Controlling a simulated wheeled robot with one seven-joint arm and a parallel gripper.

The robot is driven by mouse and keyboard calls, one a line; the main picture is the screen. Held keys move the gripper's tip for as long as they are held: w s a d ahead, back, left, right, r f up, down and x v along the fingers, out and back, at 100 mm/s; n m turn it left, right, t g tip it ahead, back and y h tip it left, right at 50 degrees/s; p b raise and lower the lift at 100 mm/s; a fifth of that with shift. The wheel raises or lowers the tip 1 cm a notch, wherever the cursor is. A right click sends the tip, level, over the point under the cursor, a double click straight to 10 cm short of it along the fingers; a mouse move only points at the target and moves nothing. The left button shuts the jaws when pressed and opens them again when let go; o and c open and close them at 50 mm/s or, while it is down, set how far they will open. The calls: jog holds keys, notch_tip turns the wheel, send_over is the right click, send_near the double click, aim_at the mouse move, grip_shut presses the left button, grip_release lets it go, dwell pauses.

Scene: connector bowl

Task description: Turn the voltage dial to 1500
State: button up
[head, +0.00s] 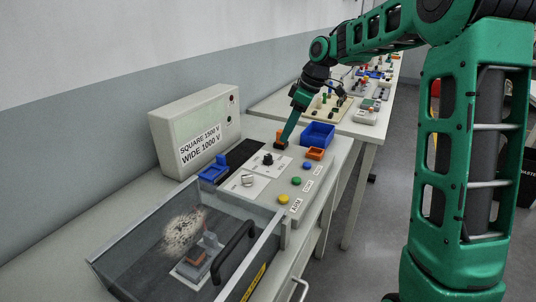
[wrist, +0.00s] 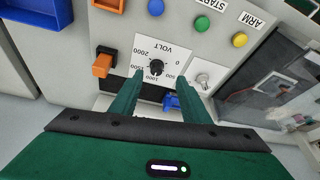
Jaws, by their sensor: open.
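The voltage dial is a black knob (wrist: 156,67) on a white plate marked VOLT, with numbers from 0 to 2000 around it. It also shows on the panel in the head view (head: 267,159). Its pointer is too small to read. My gripper (wrist: 160,76) is open and empty; in the wrist view its two green fingers reach toward the dial, with the knob framed between their tips. I cannot tell the gap in height. In the head view my gripper (head: 282,141) is low over the panel, by the dial's far side.
An orange lever (wrist: 102,65) stands beside the dial plate; a pale knob (wrist: 203,79) sits on the other side. Blue, green and yellow buttons (head: 283,199) line the panel's front. A clear-lidded chamber (head: 140,250) stands nearest. A box sign (head: 200,143) reads SQUARE 1500 V, WIDE 1000 V.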

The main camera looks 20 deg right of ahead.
aim_at(268, 155)
jog(key=shift+n, duration=0.5)
jog(key=x, duration=0.4)
jog(key=w+a+x, duration=0.1)
jog(key=x, duration=0.2)
jog(key=w+x, duration=0.1)
jog(key=x, duration=0.3)
jog(key=shift+a+r, duration=0.1)
jog(key=shift+a, duration=0.25)
